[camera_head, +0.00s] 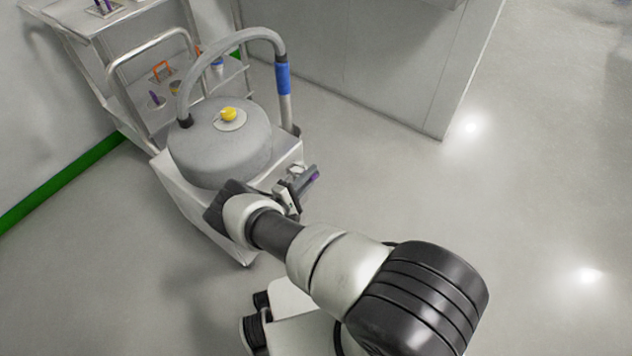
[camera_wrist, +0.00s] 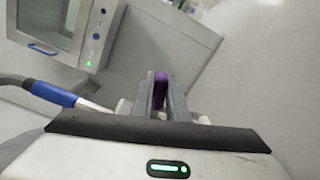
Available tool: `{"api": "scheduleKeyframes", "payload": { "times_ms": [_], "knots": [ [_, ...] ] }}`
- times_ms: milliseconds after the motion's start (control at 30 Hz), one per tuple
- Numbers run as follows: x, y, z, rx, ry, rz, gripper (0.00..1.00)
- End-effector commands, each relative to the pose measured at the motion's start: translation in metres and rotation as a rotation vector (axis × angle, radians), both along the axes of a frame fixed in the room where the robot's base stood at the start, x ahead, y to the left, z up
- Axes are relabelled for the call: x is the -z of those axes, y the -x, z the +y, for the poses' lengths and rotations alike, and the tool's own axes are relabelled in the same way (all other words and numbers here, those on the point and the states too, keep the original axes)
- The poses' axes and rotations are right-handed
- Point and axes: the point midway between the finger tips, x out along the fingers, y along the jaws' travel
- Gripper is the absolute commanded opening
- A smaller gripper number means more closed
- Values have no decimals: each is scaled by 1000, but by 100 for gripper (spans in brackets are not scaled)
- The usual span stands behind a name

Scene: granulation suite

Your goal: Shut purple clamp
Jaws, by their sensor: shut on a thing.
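The purple clamp (camera_wrist: 160,88) sits between the two grey fingers of my gripper (camera_wrist: 160,100) in the wrist view, and the fingers are closed on it. In the head view a purple part (camera_head: 315,176) shows at the right side of the cart, beside my gripper (camera_head: 293,187). The rest of the clamp is hidden behind the fingers, and I cannot tell how far its lever is turned.
A grey round vessel (camera_head: 220,150) with a yellow knob (camera_head: 229,114) stands on a wheeled cart (camera_head: 200,213). A grey hose (camera_head: 232,40) with a blue sleeve (camera_head: 283,80) arches over it. A shelf rack stands behind at left. Floor at right is clear.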

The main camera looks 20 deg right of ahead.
Motion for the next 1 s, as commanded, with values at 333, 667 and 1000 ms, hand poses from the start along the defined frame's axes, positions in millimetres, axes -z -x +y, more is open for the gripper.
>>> {"api": "scheduleKeyframes", "payload": {
  "times_ms": [333,667,1000],
  "knots": [
    [-4,-4,0,3,42,56,0],
    [-4,-5,0,2,42,57,0],
    [-5,-5,0,2,43,56,33]
  ]
}}
